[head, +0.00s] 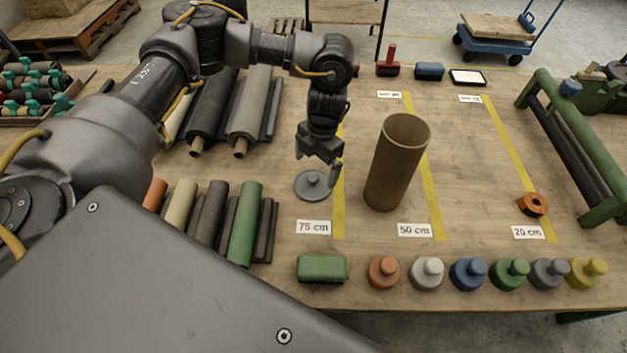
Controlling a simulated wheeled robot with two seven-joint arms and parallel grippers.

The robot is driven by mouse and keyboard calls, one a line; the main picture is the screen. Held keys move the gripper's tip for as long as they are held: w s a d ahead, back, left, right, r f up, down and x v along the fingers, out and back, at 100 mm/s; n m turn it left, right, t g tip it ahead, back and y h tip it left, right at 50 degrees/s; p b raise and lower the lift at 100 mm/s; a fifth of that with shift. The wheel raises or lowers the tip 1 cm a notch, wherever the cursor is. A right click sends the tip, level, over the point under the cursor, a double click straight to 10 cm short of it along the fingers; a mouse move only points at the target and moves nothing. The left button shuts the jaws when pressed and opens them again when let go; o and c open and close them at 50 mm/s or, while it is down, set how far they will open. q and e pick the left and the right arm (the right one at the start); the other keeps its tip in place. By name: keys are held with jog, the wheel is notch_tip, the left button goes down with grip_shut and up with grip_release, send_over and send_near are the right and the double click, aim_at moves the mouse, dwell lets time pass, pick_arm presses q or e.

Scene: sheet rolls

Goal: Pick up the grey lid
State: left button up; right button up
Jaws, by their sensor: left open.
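The grey lid (311,187) is a flat round disc with a small knob, lying on the wooden table next to the 75 cm label. My left gripper (317,168) is open above the lid, fingers pointing down, with one finger to the left and one to the right of the knob. I cannot tell whether the fingers touch the lid. Another grey knobbed piece (549,273) stands in the front row at the right. My right gripper is not in view.
A tall brown tube (397,162) stands close to the right of the lid. Rolls (245,222) lie at the left, and a green block (322,268) sits in front. Several coloured knobbed pieces line the front edge. An orange ring (533,204) lies at the right.

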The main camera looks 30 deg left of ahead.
aim_at(313, 177)
pick_arm(q)
jog(key=shift+s+r, duration=0.1)
jog(key=shift+s, duration=0.25)
notch_tip(313, 177, down, 5)
jog(key=shift+s+a+f+p, duration=0.1)
jog(key=shift+s+a+p, duration=0.05)
jog(key=shift+p, duration=0.4)
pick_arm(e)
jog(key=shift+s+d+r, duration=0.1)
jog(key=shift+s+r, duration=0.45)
pick_arm(q)
jog(key=shift+c, duration=0.4)
jog(key=c, duration=0.5)
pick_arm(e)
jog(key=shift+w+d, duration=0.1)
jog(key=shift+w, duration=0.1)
